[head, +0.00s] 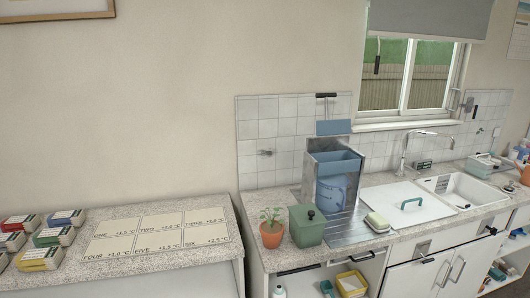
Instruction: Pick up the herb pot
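The herb pot (271,233) is an orange terracotta pot with a small green leafy plant in it. It stands upright near the front left corner of the speckled counter (378,239), just left of a green lidded box (307,226). It looks very close to that box; I cannot tell whether they touch. My gripper is not in view.
Behind the box stands a grey metal unit (311,181) with a blue bucket (331,194). A sponge on a dish (377,222), a white cover (408,204) and a sink (467,191) lie rightward. A lower left worktop (150,209) holds number cards and several small boxes.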

